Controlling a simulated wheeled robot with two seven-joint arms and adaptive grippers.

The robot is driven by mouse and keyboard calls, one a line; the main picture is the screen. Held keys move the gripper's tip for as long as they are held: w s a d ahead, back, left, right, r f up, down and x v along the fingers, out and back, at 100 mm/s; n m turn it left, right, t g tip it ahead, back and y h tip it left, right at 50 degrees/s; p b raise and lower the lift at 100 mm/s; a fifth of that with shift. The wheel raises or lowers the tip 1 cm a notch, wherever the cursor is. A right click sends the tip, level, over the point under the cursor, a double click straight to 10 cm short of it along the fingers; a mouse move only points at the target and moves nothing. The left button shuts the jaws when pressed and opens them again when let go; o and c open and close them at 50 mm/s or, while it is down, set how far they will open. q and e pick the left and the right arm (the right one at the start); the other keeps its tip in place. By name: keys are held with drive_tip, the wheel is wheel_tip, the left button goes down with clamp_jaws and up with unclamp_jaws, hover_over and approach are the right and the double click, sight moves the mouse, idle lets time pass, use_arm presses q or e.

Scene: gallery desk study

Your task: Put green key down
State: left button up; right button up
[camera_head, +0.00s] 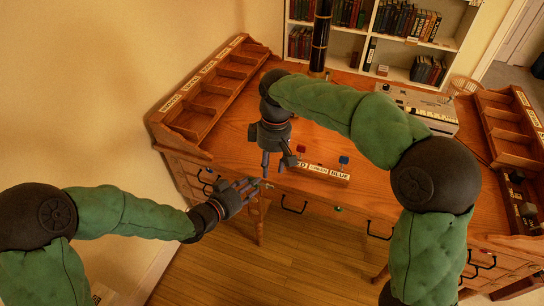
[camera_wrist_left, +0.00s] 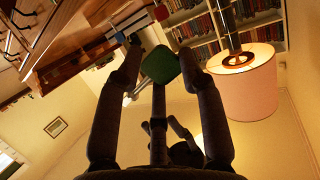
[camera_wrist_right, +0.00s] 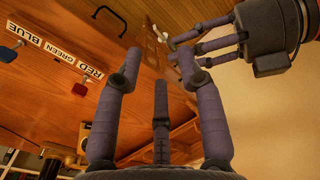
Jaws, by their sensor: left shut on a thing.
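The green key (camera_wrist_left: 159,64) has a green head, which shows between the fingers of my left gripper (camera_wrist_left: 160,50). In the head view my left gripper (camera_head: 258,183) is shut on it, in front of the desk's front edge. A pale shaft, likely the key's, shows at its fingertips in the right wrist view (camera_wrist_right: 184,38). My right gripper (camera_head: 277,168) points down close to the left one; its fingers are apart and nothing shows between them (camera_wrist_right: 158,60). A labelled key block (camera_head: 322,172) holds a red key (camera_head: 301,149) and a blue key (camera_head: 344,160); no key shows at the GREEN label.
The wooden desk (camera_head: 235,140) has sorting racks on the left (camera_head: 190,125) and right (camera_head: 508,140). A grey machine (camera_head: 425,107) stands at the back right. A lamp (camera_wrist_left: 245,85) shows in the left wrist view. The desktop left of the key block is clear.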

sight(270, 186)
drive_tip(key=f, duration=0.9)
drive_tip(key=shift+s+a, duration=0.25)
drive_tip(key=shift+s, duration=0.15)
clamp_jaws()
use_arm(q)
drive_tip(key=o, duration=1.3)
